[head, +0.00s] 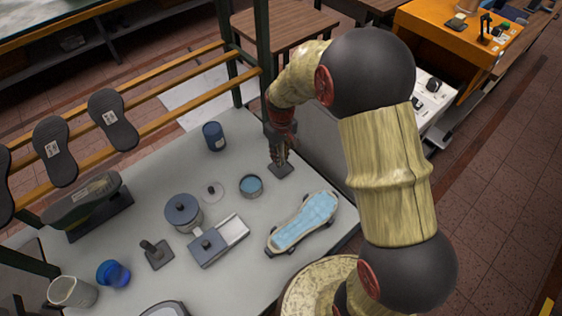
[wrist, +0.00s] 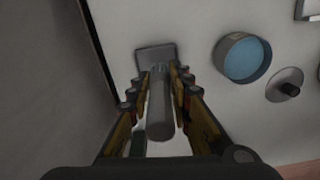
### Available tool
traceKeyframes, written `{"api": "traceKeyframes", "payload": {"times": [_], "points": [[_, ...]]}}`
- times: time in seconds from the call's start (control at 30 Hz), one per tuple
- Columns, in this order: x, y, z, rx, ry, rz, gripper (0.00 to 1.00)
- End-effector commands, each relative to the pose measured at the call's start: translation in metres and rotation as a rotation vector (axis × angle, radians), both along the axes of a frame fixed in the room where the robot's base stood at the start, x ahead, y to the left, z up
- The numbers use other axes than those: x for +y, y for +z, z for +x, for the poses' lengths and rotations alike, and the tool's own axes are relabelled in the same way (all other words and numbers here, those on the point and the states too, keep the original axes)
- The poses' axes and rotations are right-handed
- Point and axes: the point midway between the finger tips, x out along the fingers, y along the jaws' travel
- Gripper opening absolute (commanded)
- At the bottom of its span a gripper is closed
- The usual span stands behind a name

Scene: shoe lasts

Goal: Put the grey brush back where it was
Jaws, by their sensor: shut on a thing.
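My gripper (head: 280,150) is shut on the handle of the grey brush (head: 283,171), at the far right part of the table. In the wrist view the brush's round grey handle (wrist: 160,115) lies between the two fingers (wrist: 158,90). Its flat, square grey end (wrist: 155,54) points away from the gripper, down at the table top. That end is at or just above the surface; I cannot tell if it touches. A similar grey piece with a square foot and upright handle (head: 157,253) stands at the table's front left.
A dark blue jar (head: 214,136), a lidded grey pot (head: 184,213) and a blue cup (head: 113,274) stand farther left. A grey panel borders the right edge.

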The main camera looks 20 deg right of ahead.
Motion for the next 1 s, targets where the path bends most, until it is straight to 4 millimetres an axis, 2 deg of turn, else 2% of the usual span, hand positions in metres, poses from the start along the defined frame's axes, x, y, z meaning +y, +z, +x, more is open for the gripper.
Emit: {"api": "traceKeyframes", "payload": {"times": [0.17,0.4,0.77,0.8,1.0], "points": [[-0.003,-0.010,0.007,0.001,-0.001,0.000,0.00],[-0.002,-0.039,0.006,0.000,0.000,0.000,0.00],[-0.002,-0.042,0.006,0.000,0.000,0.000,0.00],[-0.002,-0.041,0.006,0.000,0.000,0.000,0.22],[-0.002,-0.041,0.006,0.000,0.000,0.000,0.34]]}}
